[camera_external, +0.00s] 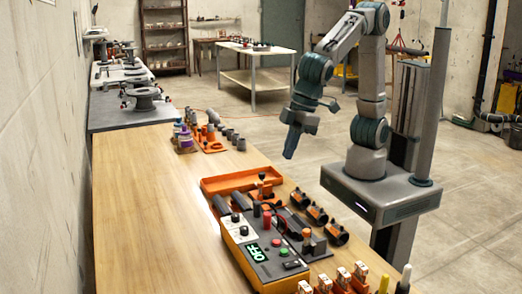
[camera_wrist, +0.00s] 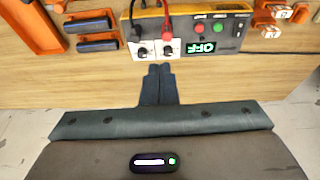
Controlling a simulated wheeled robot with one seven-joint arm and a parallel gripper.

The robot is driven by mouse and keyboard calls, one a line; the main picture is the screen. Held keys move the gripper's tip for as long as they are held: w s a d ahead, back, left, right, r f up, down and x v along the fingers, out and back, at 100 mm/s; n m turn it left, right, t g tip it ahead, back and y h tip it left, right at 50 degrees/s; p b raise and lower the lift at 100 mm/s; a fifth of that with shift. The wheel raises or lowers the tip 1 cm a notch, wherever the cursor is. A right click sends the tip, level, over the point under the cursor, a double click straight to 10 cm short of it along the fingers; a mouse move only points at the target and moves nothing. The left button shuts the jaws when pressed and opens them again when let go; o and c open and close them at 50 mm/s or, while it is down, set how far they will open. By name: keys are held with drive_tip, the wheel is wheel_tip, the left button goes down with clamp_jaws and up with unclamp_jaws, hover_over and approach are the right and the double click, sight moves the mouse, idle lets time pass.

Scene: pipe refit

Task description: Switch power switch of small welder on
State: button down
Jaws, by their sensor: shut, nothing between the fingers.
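The small welder (camera_external: 259,254) is an orange and grey box on the wooden table. Its green display (camera_external: 257,252) reads OFF; in the wrist view the display (camera_wrist: 201,47) appears upside down. A red button (camera_wrist: 200,28) and a green button (camera_wrist: 219,27) sit beside the display, with a small dark part, possibly the switch, near them. White panels with black knobs (camera_wrist: 143,52) are at the other end. My gripper (camera_external: 289,156) is shut and empty, pointing down above the table's right edge, apart from the welder. Its fingers (camera_wrist: 160,68) also show in the wrist view.
An orange tray (camera_external: 241,181), dark cylinders (camera_external: 337,233) and orange-white connectors (camera_external: 360,272) surround the welder. A red and a black cable (camera_wrist: 166,22) rise from its panels. The table's left half (camera_external: 150,230) is clear.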

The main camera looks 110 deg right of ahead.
drive_tip(key=w+a+f, duration=0.2)
drive_tip(key=a, duration=0.6)
drive_tip(key=w+a+f, duration=0.2)
drive_tip(key=a, duration=0.7)
drive_tip(key=shift+a+f+t, duration=0.15)
drive_tip(key=shift+a+t, duration=0.05)
drive_tip(key=shift+t, duration=0.1)
drive_tip(key=shift+f, duration=0.1)
drive_tip(key=p, duration=0.2)
approach(286, 264)
drive_tip(key=x, duration=0.5)
drive_tip(key=shift+w+d, duration=0.1)
drive_tip(key=shift+d, duration=0.05)
drive_tip(key=shift+x, duration=0.8)
